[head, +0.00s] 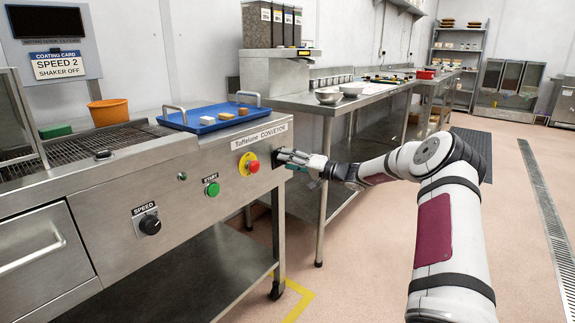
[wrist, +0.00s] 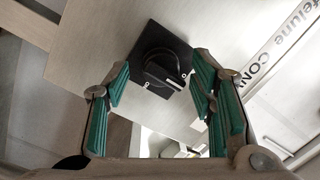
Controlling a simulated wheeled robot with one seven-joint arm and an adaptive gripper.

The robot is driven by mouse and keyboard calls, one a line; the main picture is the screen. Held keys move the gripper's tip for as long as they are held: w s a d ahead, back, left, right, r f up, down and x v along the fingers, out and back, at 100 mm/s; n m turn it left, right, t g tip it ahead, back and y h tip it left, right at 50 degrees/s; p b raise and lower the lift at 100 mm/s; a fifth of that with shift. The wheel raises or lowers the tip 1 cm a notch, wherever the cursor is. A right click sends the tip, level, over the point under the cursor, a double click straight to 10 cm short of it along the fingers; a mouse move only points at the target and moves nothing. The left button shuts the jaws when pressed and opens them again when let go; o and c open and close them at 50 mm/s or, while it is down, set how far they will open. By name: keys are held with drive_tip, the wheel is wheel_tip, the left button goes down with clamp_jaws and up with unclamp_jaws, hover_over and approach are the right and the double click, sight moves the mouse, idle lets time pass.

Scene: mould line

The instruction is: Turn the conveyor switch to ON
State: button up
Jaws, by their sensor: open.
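The conveyor switch (wrist: 164,68) is a black rotary knob on a black square plate, on a brushed metal panel in the wrist view. The knob bears a white mark on its lower right side. Small white marks sit on the plate beside it, too small to read. My gripper (wrist: 161,84) is open, its green-padded fingers on either side of the knob in the picture. Whether they touch it I cannot tell. In the head view my gripper (head: 284,159) is at the right end of the conveyor (head: 225,160); the switch is mostly hidden there.
A red emergency button (head: 250,164) on yellow, a green START button (head: 212,189) and a black SPEED knob (head: 149,224) are on the conveyor's front. A blue tray (head: 205,115) lies on top. A steel table (head: 300,103) stands behind my gripper. Floor to the right is clear.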

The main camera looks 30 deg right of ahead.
drive_tip(key=shift+w+a, duration=0.2)
drive_tip(key=shift+w, duration=0.15)
drive_tip(key=shift+c, duration=0.2)
